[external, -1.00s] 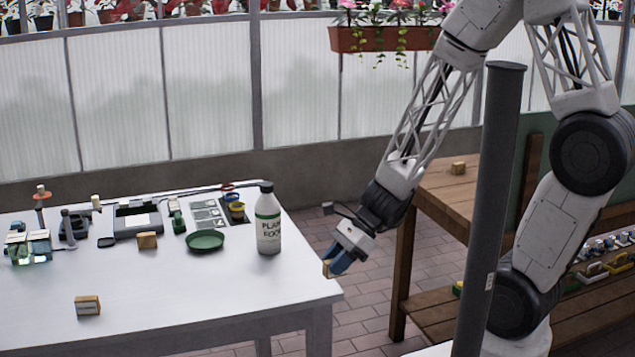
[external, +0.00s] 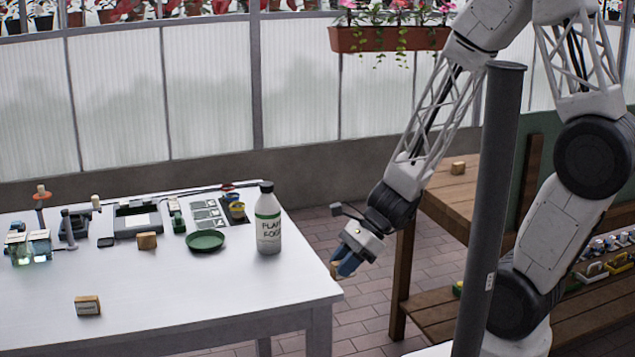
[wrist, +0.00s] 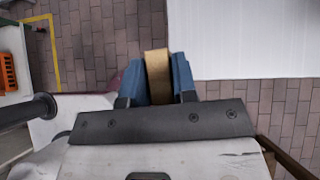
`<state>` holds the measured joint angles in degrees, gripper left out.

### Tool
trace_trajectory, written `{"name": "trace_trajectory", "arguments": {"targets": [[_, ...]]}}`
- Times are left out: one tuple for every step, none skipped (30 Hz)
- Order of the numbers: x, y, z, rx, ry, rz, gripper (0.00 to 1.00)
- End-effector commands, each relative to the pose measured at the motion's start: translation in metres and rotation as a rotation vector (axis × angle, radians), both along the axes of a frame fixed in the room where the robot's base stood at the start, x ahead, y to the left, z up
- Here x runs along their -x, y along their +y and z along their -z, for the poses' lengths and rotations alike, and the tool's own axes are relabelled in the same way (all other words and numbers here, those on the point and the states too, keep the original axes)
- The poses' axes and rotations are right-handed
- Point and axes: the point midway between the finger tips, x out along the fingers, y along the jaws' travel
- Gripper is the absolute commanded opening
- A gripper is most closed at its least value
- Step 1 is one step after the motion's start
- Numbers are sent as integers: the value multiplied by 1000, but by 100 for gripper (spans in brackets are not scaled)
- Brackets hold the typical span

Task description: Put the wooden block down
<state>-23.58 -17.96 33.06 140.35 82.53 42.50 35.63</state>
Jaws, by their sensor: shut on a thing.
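My gripper (external: 344,267) is at the right end of the white table, by its corner. It also shows in the wrist view (wrist: 158,78), where its two blue fingers are shut on a wooden block (wrist: 157,76). In the external view the held block (external: 335,270) is mostly hidden behind the fingers. In the wrist view the block sits left of the white table's edge, with brick floor beyond. Two other wooden blocks rest on the white table, one near the front (external: 87,306) and one further back (external: 147,241). Another small block (external: 458,168) lies on the wooden bench.
A grey post (external: 490,200) stands before my arm. The wooden bench (external: 450,195) is at right.

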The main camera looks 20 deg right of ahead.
Motion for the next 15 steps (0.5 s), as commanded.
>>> {"name": "trace_trajectory", "arguments": {"targets": [[0,0,0,0,0,0,4],[0,0,0,0,0,0,4],[0,0,0,0,0,0,4],[0,0,0,0,0,0,4],[0,0,0,0,0,0,4],[0,0,0,0,0,0,4],[-1,0,0,0,0,1,4],[-1,0,0,0,0,1,4],[-2,-1,0,0,0,4,4],[-3,-1,0,0,0,6,4],[-5,-1,-1,0,0,8,4],[-7,-2,-1,0,1,13,4],[-9,-2,-1,0,1,18,4],[-12,-3,-2,0,0,23,4],[-16,-4,-2,0,0,30,4]]}}
